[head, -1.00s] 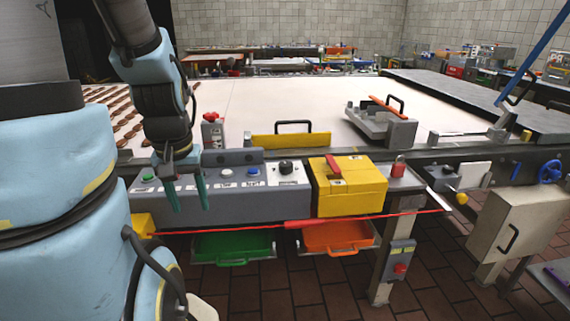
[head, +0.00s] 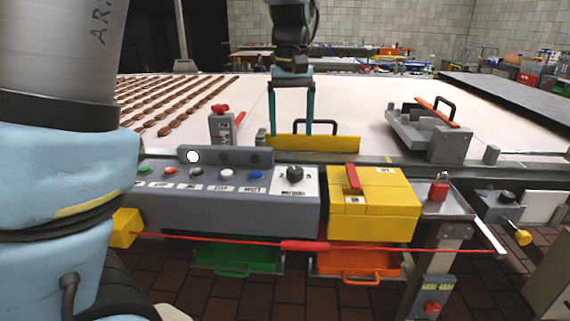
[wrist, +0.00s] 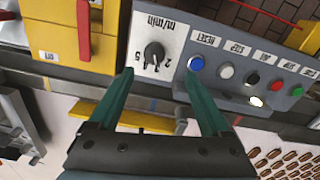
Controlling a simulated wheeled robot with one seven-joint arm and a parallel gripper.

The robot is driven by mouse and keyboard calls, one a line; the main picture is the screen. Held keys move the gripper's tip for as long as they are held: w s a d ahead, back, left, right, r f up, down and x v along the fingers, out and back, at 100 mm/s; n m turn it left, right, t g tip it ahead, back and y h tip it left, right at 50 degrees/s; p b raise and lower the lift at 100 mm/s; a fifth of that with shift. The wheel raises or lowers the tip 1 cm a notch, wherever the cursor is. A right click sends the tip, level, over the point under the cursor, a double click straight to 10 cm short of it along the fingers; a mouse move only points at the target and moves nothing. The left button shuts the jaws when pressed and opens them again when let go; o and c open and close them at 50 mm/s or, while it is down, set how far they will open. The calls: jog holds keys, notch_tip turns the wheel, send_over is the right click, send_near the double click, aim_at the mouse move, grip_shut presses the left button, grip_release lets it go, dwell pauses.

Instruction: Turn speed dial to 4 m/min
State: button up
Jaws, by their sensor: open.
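The speed dial (head: 294,174) is a black knob on a white plate at the right end of the grey control panel (head: 225,208). In the wrist view the dial (wrist: 154,52) sits on its plate, marked m/min with numerals such as 2 and 5. Its exact setting is too small to read. My gripper (head: 291,134) is open and empty, green fingers pointing down, behind and above the panel at the yellow bar. In the wrist view the fingertips of my gripper (wrist: 158,75) straddle the dial's direction and are apart from it.
A blue RESET button (wrist: 196,63) and other buttons sit beside the dial. A yellow box (head: 372,205) with a red handle adjoins the panel's right end. A yellow bar with a handle (head: 335,143) stands behind the panel. A red cord (head: 215,239) runs along the front.

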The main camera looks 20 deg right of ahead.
aim_at(295, 169)
jog(key=f, duration=0.7)
jog(key=d+f+p, duration=0.1)
jog(key=f, duration=0.2)
jog(key=shift+f, duration=0.2)
jog(key=shift+c, duration=0.3)
grip_shut()
jog(key=shift+m, duration=0.3)
jog(key=m, duration=0.3)
jog(key=shift+m, duration=2)
